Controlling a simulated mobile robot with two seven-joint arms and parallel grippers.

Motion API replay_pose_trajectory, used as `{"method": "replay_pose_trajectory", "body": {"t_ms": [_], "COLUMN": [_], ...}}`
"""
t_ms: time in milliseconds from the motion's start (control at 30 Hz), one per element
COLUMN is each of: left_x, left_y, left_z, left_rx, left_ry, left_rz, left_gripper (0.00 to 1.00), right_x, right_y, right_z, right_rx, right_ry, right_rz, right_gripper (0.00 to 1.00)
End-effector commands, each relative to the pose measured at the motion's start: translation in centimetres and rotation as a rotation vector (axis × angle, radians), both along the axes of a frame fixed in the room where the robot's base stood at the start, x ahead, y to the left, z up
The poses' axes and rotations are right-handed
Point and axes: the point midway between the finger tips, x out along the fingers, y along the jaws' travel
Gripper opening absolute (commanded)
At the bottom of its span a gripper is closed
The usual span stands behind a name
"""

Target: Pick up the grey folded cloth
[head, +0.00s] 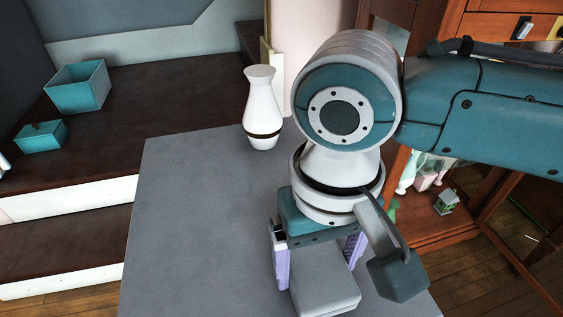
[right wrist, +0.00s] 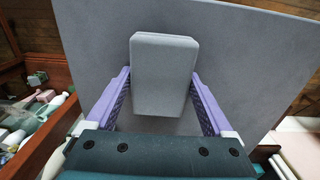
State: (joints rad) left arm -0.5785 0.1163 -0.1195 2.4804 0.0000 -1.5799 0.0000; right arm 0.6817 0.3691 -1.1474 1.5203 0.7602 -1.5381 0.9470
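The grey folded cloth (head: 325,292) is a thick block with rounded edges on the grey tabletop (head: 190,215), near the bottom of the head view. It also shows upper middle in the right wrist view (right wrist: 164,70). My right gripper (head: 317,268) is over the cloth and points down. Its purple fingers (right wrist: 160,85) are spread wide, one on each side of the cloth. The cloth's far end is hidden by my gripper in the head view. My left gripper is not seen.
A white vase (head: 262,110) with a dark band stands at the table's back edge. Teal boxes (head: 78,88) sit on a dark step at left. A wooden cabinet (head: 425,225) with small figurines is at right. The table's left part is clear.

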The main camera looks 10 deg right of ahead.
Motion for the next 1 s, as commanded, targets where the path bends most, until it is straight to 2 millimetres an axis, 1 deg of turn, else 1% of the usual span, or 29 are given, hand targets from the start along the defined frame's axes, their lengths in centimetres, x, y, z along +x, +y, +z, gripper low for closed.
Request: {"method": "replay_pose_trajectory", "body": {"t_ms": [33, 67, 500, 700, 800, 933, 1000], "left_x": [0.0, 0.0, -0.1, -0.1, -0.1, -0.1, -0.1], "left_y": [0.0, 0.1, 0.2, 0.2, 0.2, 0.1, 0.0], "left_z": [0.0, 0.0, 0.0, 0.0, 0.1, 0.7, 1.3], "left_rx": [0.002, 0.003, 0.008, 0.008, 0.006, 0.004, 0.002], "left_ry": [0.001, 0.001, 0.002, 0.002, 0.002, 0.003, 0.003], "left_rz": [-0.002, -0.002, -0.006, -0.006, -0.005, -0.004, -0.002], "left_gripper": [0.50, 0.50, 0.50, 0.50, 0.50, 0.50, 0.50], "right_x": [0.0, 0.0, 0.0, 0.0, 0.0, 0.1, 0.1], "right_y": [0.0, 0.0, 0.0, 0.0, 0.0, 0.0, 0.0], "right_z": [0.0, 0.0, 0.0, 0.1, 0.4, 1.6, 2.8], "right_rx": [0.000, 0.000, 0.000, 0.000, 0.001, 0.002, 0.002], "right_ry": [0.000, 0.000, 0.000, -0.001, -0.001, -0.002, -0.002], "right_rz": [0.000, 0.000, 0.000, 0.000, 0.000, 0.000, 0.001], "right_gripper": [0.80, 0.76, 0.28, 0.28, 0.28, 0.28, 0.28]}}
